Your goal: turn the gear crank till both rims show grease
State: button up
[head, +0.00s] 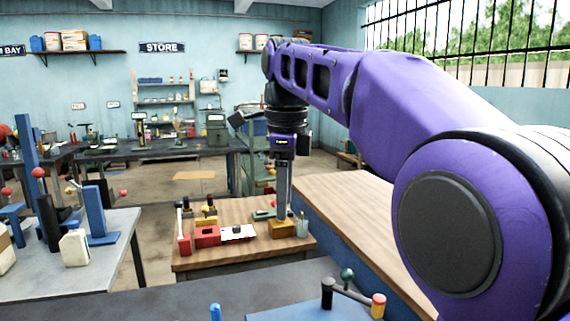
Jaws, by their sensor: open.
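My gripper (283,152) hangs below my purple arm in the middle of the picture, above the wooden bench. It is open; its fingers are hard to tell apart from a grey upright (284,185) directly below or behind it. No grease-marked rims can be made out. I cannot tell whether this is the gear crank. My gripper is well away from it.
The wooden bench (230,262) holds red blocks (207,237), a white card (238,233), a yellowish block (282,229) and a clear cup (302,228). A grey table (110,262) at left carries blue fixtures and a white jug (74,248). My arm hides much of the right side.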

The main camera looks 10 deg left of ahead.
notch_tip(320, 180, up, 6)
jog(key=shift+s+r, duration=0.2)
jog(key=shift+s, duration=0.05)
jog(key=shift+d, duration=0.1)
dwell(0.4)
jog(key=f+m+b, duration=0.1)
jog(key=f, duration=1.2)
jog(key=w+f+m+b, duration=0.1)
jog(key=f+b, duration=0.1)
jog(key=f, duration=1.1)
jog(key=w+f+b, duration=0.1)
jog(key=f+b, duration=0.1)
jog(key=f, duration=1.1)
jog(key=shift+a+f+m+g, duration=0.2)
jog(key=shift+m+g, duration=0.2)
grip_shut()
